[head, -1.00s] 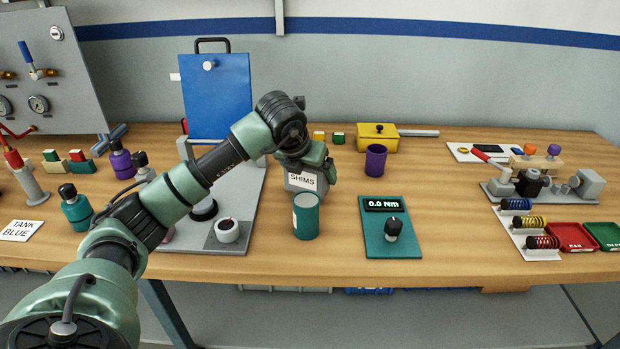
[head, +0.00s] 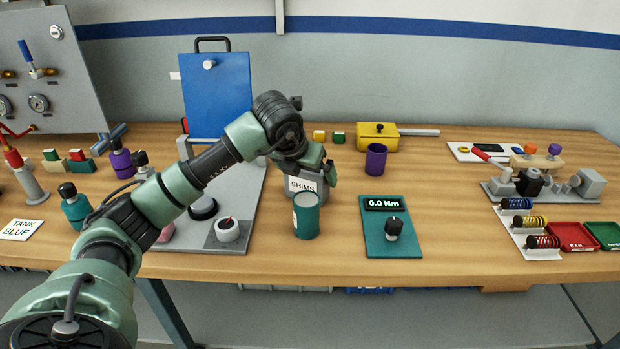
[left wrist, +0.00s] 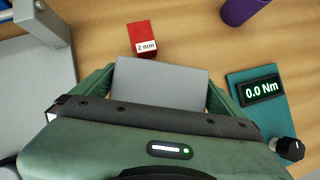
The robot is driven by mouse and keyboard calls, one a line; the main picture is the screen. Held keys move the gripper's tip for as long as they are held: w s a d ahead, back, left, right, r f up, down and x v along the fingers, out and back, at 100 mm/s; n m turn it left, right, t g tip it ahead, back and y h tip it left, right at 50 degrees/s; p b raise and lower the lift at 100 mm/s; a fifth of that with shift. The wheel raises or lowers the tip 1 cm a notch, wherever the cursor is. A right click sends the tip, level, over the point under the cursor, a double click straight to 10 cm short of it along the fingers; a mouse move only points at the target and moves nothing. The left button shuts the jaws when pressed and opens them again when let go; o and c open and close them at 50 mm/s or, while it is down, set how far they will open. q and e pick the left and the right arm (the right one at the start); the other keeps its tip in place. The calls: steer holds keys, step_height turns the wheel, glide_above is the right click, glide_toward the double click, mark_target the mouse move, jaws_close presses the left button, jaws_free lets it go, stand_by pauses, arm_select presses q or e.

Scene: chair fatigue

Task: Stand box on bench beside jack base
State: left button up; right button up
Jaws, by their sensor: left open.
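The grey box (head: 299,185) labelled SHIMS stands upright on the bench, just right of a grey base plate (head: 249,185) that I take to be the jack base. Its lower part is hidden behind a teal cup. My left gripper (head: 310,167) is over the box and open. In the left wrist view the box's grey top (left wrist: 160,82) lies between the two green fingers. I cannot tell whether they touch it. The base plate's edge (left wrist: 45,95) shows at the left there. My right gripper is not in view.
The teal cup (head: 306,222) stands close in front of the box. A teal torque panel (head: 375,240) lies to the right, and a purple cup (head: 376,160) behind it. A red 2 mm block (left wrist: 142,36) lies behind the box.

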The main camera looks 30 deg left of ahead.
arm_select(q)
steer(key=v, duration=0.9)
